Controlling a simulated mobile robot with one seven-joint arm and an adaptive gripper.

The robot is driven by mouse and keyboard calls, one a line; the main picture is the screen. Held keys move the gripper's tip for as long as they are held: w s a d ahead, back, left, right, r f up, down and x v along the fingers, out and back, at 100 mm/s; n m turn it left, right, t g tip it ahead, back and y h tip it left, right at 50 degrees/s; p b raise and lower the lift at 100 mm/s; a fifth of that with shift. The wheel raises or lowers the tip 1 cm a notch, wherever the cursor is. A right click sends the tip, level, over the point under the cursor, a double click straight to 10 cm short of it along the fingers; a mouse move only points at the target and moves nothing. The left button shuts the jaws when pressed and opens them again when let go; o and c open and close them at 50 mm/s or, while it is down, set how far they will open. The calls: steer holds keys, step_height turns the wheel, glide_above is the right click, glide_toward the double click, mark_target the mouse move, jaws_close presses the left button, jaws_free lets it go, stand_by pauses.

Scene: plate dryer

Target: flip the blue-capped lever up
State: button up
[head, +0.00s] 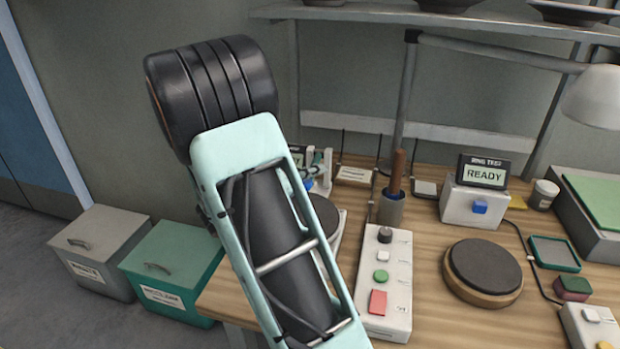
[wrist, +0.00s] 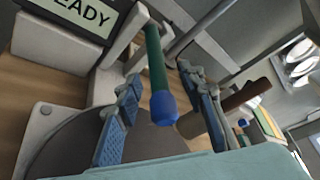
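In the wrist view the lever is a green rod (wrist: 155,58) with a blue cap (wrist: 164,108) on its near end. It hangs from a pale bracket (wrist: 128,30), and the capped end points down in the picture. My gripper (wrist: 158,92) is open, one blue-padded finger on each side of the lever. I see gaps beside the cap; neither finger clearly touches it. In the head view a small blue spot, probably the cap (head: 308,184), shows beside the white bracket (head: 323,166). My arm hides most of the lever unit and my gripper there.
A READY display (wrist: 85,14) stands behind the lever, above a dark round plate (wrist: 70,140). To the right stand a wooden handle in a holder (head: 391,208), a button panel (head: 386,285), a round pad (head: 484,265) and a ring-test box (head: 473,204). Two bins (head: 170,258) (head: 100,245) stand on the floor.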

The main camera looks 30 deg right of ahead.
jaws_close()
steer(key=shift+r+p, duration=0.15)
steer(key=shift+p, duration=0.15)
